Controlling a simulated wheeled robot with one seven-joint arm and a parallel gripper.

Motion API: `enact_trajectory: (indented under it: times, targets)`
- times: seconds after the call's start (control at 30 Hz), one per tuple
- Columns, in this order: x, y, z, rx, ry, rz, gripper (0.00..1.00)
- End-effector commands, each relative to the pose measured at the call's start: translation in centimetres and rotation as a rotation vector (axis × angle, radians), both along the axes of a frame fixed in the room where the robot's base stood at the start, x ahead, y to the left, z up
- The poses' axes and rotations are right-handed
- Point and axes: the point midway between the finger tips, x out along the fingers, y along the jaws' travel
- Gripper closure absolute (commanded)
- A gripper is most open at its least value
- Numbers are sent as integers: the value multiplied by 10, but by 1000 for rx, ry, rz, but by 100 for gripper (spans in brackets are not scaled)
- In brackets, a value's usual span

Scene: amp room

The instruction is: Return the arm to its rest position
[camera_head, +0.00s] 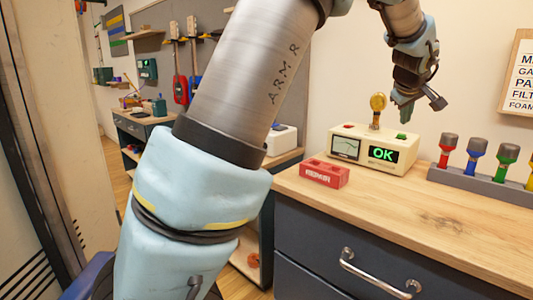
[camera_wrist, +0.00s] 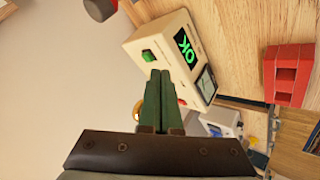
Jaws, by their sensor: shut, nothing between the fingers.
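My arm crosses the head view from the lower left up past the top edge and comes back down at the upper right. My gripper (camera_head: 404,112) hangs in the air above the workbench (camera_head: 430,205), just above and behind a cream tester box (camera_head: 406,158) whose screen reads OK in green. In the wrist view, the green fingers of my gripper (camera_wrist: 162,75) are together with nothing between them. They point toward the tester box (camera_wrist: 165,48), which lies beyond them. I cannot tell the exact gap between fingertips and box.
A red block (camera_head: 324,174) sits left of the tester. A gold round-topped piece (camera_head: 378,103) stands on the tester, close to my gripper. A grey rack (camera_head: 480,188) with several coloured knobs is at the right. A sign (camera_head: 523,75) hangs on the wall. The front benchtop is clear.

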Motion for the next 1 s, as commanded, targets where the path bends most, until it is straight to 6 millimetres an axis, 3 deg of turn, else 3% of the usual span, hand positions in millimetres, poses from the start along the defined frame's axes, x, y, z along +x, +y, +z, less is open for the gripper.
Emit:
enact_trajectory:
  times: [0.37,0.57,0.67,0.8,0.87,1.0]
  targets:
    - [12,57,-23,86,32,2,100]
    - [16,112,-44,163,68,-4,100]
    - [14,148,-58,210,95,-10,100]
    - [2,217,-84,298,155,-31,100]
    - [-11,255,-98,341,194,-48,100]
    - [-59,339,-131,434,293,-112,100]
